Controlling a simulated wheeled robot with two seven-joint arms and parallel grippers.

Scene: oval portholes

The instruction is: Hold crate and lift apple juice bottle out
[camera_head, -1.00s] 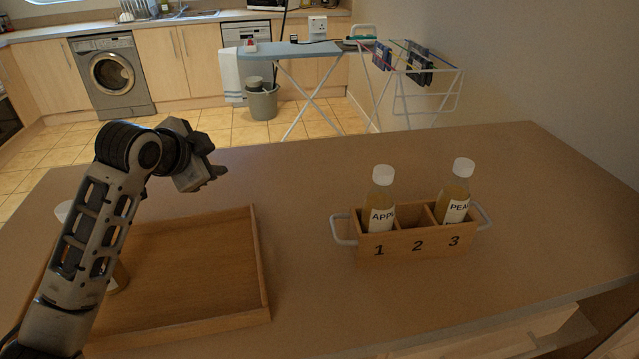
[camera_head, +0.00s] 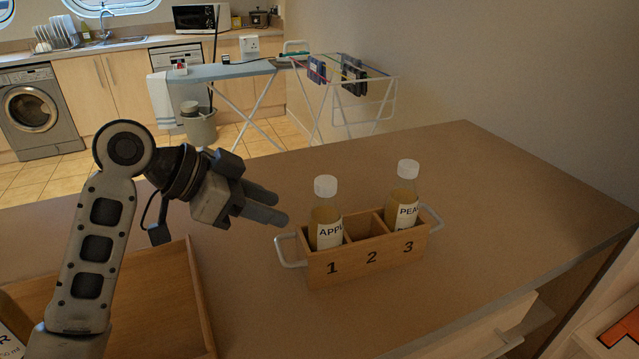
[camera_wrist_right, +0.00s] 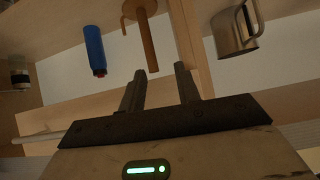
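The wooden crate (camera_head: 350,262) stands on the counter with compartments marked 1, 2 and 3 and a metal handle at each end. The apple juice bottle (camera_head: 326,215), white-capped with an "APPL" label, stands upright in compartment 1. A similar bottle (camera_head: 404,200) labelled "PEA" stands in compartment 3; compartment 2 is empty. My left gripper (camera_head: 281,207) is left of the crate, above and apart from its left handle (camera_head: 288,252). Its fingers look parted and empty. My right gripper (camera_wrist_right: 160,82) shows only in the right wrist view, open and empty, away from the crate.
A wooden tray (camera_head: 196,300) lies left of the crate, with part of a labelled bottle (camera_head: 12,342) at the picture's edge. The counter right of the crate is clear. The right wrist view shows a blue bottle (camera_wrist_right: 95,50), a wooden stand (camera_wrist_right: 148,40) and a metal mug (camera_wrist_right: 236,32).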

